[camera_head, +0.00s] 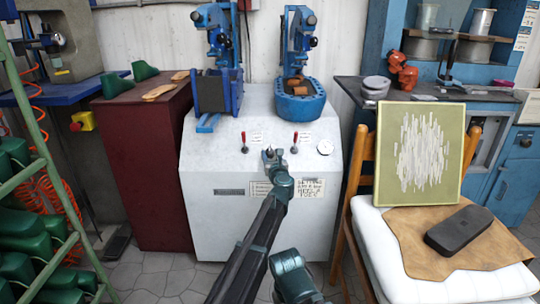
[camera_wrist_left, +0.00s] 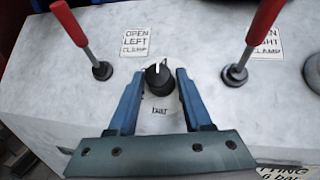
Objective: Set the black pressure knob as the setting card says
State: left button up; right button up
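The black pressure knob (camera_wrist_left: 157,80) sits on the white machine top (camera_wrist_left: 215,110), above a "bar" label. Its white pointer mark points roughly straight up in the left wrist view. My left gripper (camera_wrist_left: 158,73) is open, with one blue finger on each side of the knob and small gaps visible. In the head view the left gripper (camera_head: 270,155) is at the machine's front top edge and largely hides the knob. My right gripper is not seen.
Red clamp levers stand left (camera_wrist_left: 72,25) and right (camera_wrist_left: 262,30) of the knob. A round white gauge (camera_head: 325,147) is farther right. Two blue clamp units stand behind on the machine. A chair with a green panel (camera_head: 420,150) stands at right, a maroon cabinet (camera_head: 145,160) at left.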

pick_arm(q)
grip_shut()
jog(key=shift+m, duration=0.3)
